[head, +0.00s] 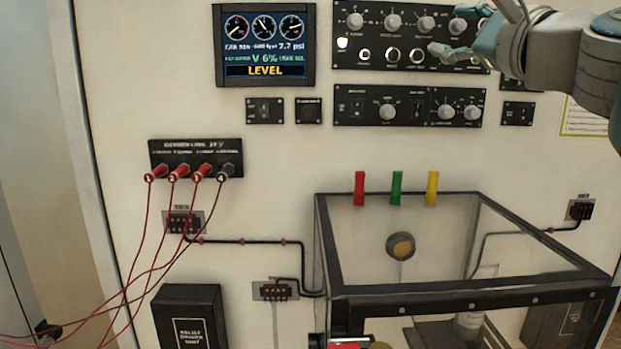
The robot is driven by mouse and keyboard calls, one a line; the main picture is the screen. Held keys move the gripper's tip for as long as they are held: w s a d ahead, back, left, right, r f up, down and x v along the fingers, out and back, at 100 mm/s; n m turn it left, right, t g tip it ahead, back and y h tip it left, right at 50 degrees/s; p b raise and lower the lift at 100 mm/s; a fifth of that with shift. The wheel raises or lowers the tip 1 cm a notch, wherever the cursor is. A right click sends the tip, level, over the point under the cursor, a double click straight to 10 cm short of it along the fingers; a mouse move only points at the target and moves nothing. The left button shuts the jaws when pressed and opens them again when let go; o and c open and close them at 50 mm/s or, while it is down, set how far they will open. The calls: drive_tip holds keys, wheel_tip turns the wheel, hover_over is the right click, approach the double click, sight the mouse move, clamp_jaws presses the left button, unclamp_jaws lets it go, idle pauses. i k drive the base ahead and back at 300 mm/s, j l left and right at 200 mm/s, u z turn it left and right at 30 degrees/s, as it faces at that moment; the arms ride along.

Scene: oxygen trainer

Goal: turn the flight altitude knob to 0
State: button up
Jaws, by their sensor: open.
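Two black control panels with silver-grey knobs are on the upper right of the wall. The upper panel (347,52) has a row of several knobs and round sockets below. The lower panel (348,118) has one knob (387,112) near its middle and two knobs (446,112) at its right. The labels are too small to read, so I cannot tell which knob is flight altitude or where it points. My gripper (450,52) is open, in front of the right part of the upper panel, and hides some of it. I cannot tell whether it touches anything.
A display (265,45) reads LEVEL, left of the panels. Red cables (147,230) run from plugs at the left. A clear, black-framed box (320,240) juts out below the panels, with red, green and yellow tags above its back edge.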

sight(354, 21)
drive_tip(key=k+l, duration=0.2)
drive_tip(key=k, duration=0.25)
drive_tip(key=k+l, duration=0.25)
drive_tip(key=k, duration=0.2)
